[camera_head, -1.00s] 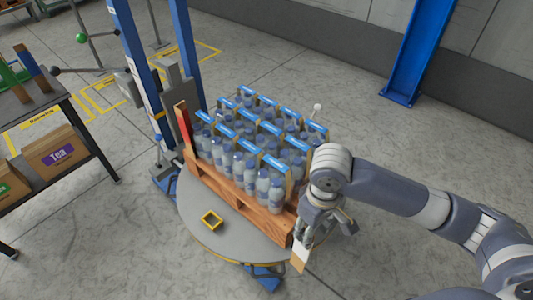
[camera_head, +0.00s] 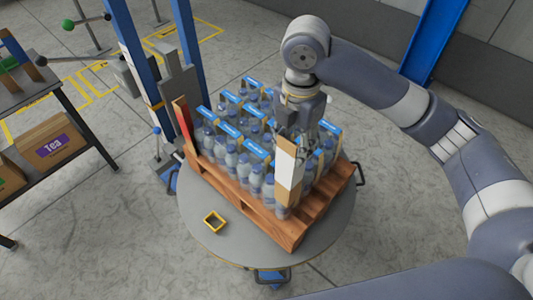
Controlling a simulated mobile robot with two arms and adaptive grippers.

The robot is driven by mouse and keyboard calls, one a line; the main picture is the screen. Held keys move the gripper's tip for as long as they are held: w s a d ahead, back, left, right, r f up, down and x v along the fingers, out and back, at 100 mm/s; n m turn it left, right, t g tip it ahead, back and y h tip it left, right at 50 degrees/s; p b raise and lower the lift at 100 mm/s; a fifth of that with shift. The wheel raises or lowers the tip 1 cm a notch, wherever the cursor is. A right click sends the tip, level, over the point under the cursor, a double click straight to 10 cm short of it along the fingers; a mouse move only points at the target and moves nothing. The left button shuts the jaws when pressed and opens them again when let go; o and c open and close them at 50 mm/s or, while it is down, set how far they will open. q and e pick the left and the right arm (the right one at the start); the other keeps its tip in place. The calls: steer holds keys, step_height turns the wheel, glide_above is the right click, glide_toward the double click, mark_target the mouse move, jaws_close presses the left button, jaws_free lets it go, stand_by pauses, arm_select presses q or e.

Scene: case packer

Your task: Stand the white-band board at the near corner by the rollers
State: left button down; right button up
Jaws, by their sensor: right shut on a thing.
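The white-band board (camera_head: 287,172) is brown with a broad white band and stands about upright at the near corner of the bottle load. My right gripper (camera_head: 292,138) is shut on its upper end, above the bottles. Whether the board's foot touches the wooden pallet (camera_head: 275,228) or hangs just clear I cannot tell. The bottle packs (camera_head: 232,150) with blue labels stand on the pallet, partly hidden by the board and gripper. I cannot make out the rollers. My left gripper is not in view.
A red-band board (camera_head: 182,118) stands at the pallet's left corner. Blue posts (camera_head: 188,45) rise behind. A shelf table (camera_head: 40,88) with boards and a Tea box (camera_head: 45,148) stands left.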

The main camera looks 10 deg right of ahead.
mark_target(288, 187)
steer(key=shift+f, duration=0.2)
steer(key=shift+f+p, duration=1.3)
steer(key=shift+f, duration=7.35)
steer(key=o, duration=0.9)
steer(key=shift+o, duration=0.2)
step_height(288, 187, up, 12)
steer(key=shift+r+b, duration=0.1)
steer(key=shift+b, duration=0.95)
